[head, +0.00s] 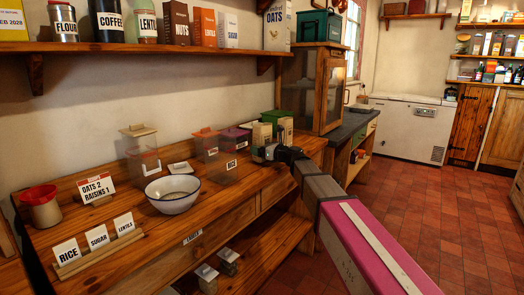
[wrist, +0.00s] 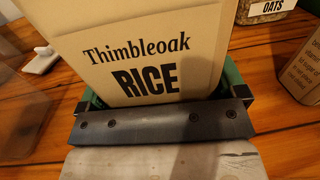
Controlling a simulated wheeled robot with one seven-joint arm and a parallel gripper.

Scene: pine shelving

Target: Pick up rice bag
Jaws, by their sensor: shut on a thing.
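The rice bag (wrist: 150,50) is a tan package marked "Thimbleoak RICE" and fills the middle of the wrist view. My gripper (wrist: 165,98) is shut on it, with a jaw at each side of its lower part. In the head view the bag (head: 262,134) is a small tan block at the back right of the wooden counter, just above my gripper (head: 264,152). Its base is hidden by my gripper, so I cannot tell whether it touches the counter.
Another tan package (wrist: 304,68) stands close to the right, and a container labelled OATS (wrist: 266,9) is behind. Clear bins (head: 204,146) and a white bowl (head: 172,204) stand to the left.

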